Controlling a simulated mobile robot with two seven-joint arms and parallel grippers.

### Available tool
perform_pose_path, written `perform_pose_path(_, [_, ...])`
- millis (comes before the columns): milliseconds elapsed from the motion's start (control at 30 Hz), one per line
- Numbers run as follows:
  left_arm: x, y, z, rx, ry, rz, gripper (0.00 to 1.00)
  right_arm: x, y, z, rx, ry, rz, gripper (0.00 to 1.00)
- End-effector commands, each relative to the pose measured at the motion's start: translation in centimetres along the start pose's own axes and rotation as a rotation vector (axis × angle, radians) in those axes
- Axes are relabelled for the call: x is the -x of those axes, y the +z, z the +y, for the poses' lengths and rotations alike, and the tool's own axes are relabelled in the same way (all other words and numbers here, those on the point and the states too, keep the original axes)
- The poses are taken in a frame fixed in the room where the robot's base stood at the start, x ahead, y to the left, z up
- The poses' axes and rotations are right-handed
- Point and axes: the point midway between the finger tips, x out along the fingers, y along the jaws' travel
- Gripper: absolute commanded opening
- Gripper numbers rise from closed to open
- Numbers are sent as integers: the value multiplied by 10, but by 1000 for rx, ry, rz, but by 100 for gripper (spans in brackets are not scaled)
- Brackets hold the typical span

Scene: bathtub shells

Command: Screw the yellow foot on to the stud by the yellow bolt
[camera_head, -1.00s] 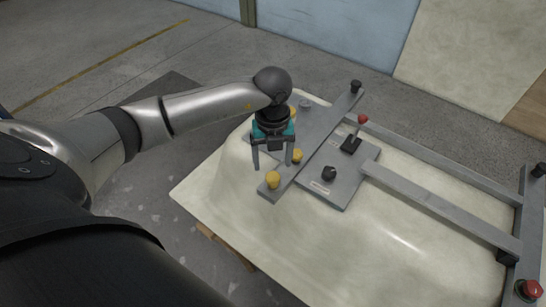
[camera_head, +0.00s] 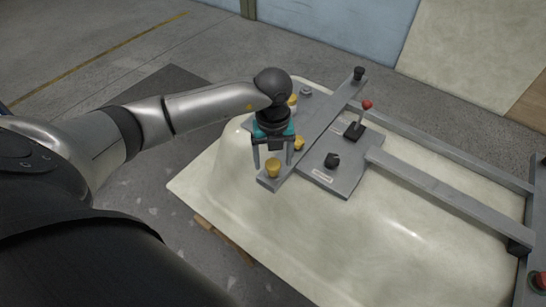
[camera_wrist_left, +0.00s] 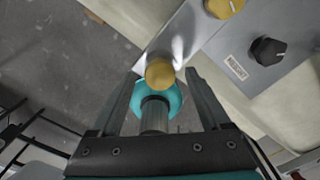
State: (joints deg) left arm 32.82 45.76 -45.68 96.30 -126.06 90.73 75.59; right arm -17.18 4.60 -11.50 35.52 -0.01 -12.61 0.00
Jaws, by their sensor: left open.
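My left gripper (camera_head: 272,160) is open, pointing down above the near end of a grey bar (camera_head: 325,121). A yellow round piece (camera_head: 273,169) stands on that bar end, just under the fingertips. In the left wrist view this yellow piece (camera_wrist_left: 159,72) lies near the line between the two fingertips; contact cannot be told. A second yellow piece (camera_head: 299,143) sits farther along the bar, and a third (camera_head: 292,100) is partly hidden behind the gripper. I cannot tell which is foot or bolt. A teal disc (camera_wrist_left: 170,98) with a grey cylinder shows between the fingers. My right gripper is out of view.
The bar lies on a grey fixture plate over a cream tub shell (camera_head: 235,190). A black knob (camera_head: 332,160), a red-tipped lever (camera_head: 366,105) and a black knob at the bar's far end (camera_head: 359,73) stick up. Grey rails (camera_head: 450,192) run right.

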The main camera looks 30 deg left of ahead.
Motion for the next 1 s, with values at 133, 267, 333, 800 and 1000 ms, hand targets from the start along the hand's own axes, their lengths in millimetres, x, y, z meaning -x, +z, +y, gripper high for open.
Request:
perform_pose_path(133, [0,0,0,0,0,0,80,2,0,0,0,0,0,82])
perform_pose_path(267, [0,0,0,0,0,0,80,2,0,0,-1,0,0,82])
perform_pose_path(333, [0,0,0,0,0,0,80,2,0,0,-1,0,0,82])
perform_pose_path(800, [0,0,0,0,0,0,80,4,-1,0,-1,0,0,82])
perform_pose_path(1000, [0,0,0,0,0,0,63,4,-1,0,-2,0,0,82])
